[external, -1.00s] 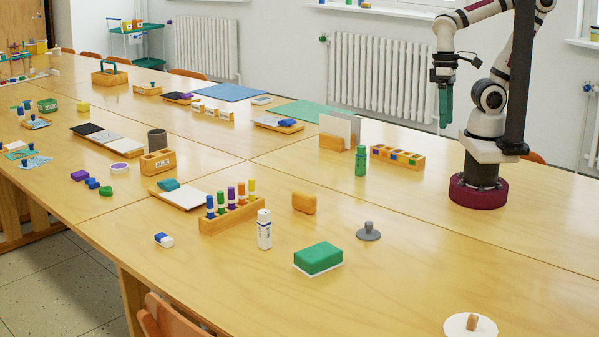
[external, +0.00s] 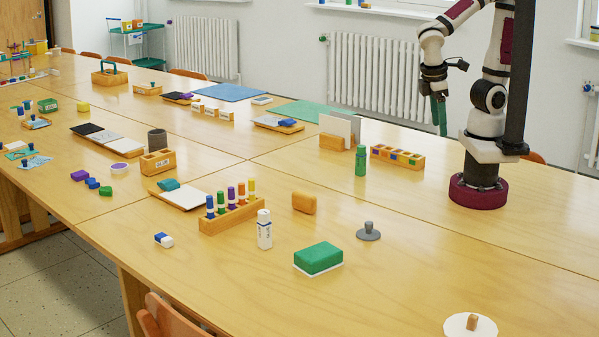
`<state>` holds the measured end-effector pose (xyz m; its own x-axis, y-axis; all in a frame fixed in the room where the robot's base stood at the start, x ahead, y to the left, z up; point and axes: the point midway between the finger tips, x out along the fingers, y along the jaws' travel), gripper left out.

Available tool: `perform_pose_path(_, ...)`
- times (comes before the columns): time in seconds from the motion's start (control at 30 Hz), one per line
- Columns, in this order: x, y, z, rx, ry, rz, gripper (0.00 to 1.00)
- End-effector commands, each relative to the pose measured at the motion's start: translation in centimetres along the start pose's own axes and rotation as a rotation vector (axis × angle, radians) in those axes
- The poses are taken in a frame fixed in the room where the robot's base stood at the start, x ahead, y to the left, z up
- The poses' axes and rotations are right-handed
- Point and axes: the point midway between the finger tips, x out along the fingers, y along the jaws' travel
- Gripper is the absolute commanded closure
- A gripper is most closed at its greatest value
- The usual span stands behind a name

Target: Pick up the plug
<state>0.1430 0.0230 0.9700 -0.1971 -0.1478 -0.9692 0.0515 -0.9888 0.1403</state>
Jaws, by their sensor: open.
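The plug (external: 368,233) looks like a grey disc with an upright knob. It stands on the wooden table in front of my arm, behind and to the right of a green sponge block. My gripper (external: 439,117) has green fingers and hangs in the air behind and above the plug, left of my base. It is well apart from the plug and holds nothing. The gap between its fingers is hard to see at this angle.
The green sponge block (external: 318,257), a wooden block (external: 304,202) and a white bottle (external: 264,230) stand left of the plug. A green bottle (external: 361,161) and a slotted wooden tray (external: 397,158) stand behind. A white disc with a wooden knob (external: 457,326) lies at front right.

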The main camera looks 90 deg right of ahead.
Motion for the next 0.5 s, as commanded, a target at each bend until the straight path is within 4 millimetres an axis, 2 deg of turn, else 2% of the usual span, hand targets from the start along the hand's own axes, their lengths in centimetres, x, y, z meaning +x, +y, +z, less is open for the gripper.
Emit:
perform_pose_path(0.03, 0.7, -0.5, -1.6, -0.251, -0.046, 0.164, 0.38)
perform_pose_path(0.07, 1.1, -0.9, -2.8, -0.412, -0.066, 0.274, 0.38)
perform_pose_path(0.13, 1.9, -3.1, -6.0, -0.798, -0.1, 0.545, 0.38)
perform_pose_path(0.17, 2.3, -4.7, -7.4, -0.964, -0.111, 0.666, 0.38)
perform_pose_path(0.23, 3.6, -9.4, -9.9, -1.329, -0.125, 0.948, 0.38)
perform_pose_path(0.3, 5.3, -14.7, -11.1, -1.632, -0.129, 1.207, 0.38)
perform_pose_path(0.4, 7.8, -20.6, -10.9, -1.924, -0.127, 1.492, 0.38)
perform_pose_path(0.5, 9.4, -23.6, -10.3, -2.062, -0.121, 1.645, 0.38)
